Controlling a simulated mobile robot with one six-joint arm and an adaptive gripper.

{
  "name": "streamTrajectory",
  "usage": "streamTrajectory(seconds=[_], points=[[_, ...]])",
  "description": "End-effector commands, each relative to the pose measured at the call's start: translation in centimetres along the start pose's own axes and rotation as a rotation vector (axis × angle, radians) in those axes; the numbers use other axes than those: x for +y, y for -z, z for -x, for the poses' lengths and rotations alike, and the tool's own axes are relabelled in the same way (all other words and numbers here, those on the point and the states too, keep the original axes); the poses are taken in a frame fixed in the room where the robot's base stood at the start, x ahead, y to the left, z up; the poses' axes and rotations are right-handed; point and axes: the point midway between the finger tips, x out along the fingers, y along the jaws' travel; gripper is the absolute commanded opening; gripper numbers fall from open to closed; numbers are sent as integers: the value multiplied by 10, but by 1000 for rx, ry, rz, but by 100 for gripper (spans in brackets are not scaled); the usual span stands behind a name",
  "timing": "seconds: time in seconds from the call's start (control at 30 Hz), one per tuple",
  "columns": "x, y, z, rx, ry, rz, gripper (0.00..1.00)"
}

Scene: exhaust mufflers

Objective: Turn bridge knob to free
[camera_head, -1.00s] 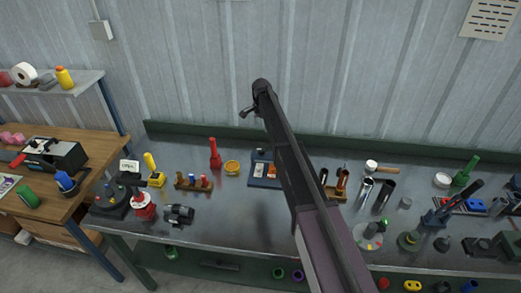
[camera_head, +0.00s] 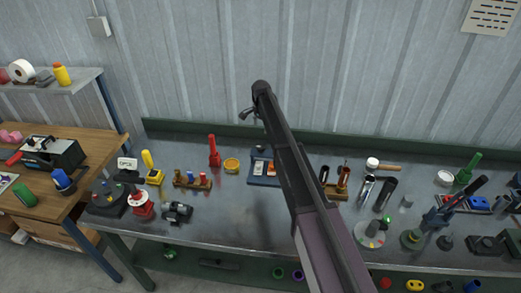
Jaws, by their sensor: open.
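My arm reaches up over the bench, and my gripper (camera_head: 245,113) shows small and dark at its far upper end. It is open, high in front of the wall and apart from everything on the bench. I cannot tell for sure which thing is the bridge knob. A dark unit with small coloured knobs (camera_head: 106,197) sits at the bench's left end. A pale round disc with coloured spots (camera_head: 369,235) lies right of my arm. The setting of any knob is too small to read.
The metal bench (camera_head: 240,218) has a clear front middle. A red upright tool (camera_head: 214,151), a yellow bowl (camera_head: 231,166), a blue tray (camera_head: 262,180) and a mallet (camera_head: 382,167) stand along it. A wooden table (camera_head: 92,156) adjoins at left. My arm hides part of the bench.

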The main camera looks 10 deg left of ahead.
Motion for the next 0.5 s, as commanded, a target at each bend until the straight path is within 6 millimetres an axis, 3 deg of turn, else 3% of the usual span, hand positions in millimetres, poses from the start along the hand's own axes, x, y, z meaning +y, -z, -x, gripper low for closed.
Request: streamTrajectory(seconds=[0.5], points=[[0,0,-45,0,0,0,93]])
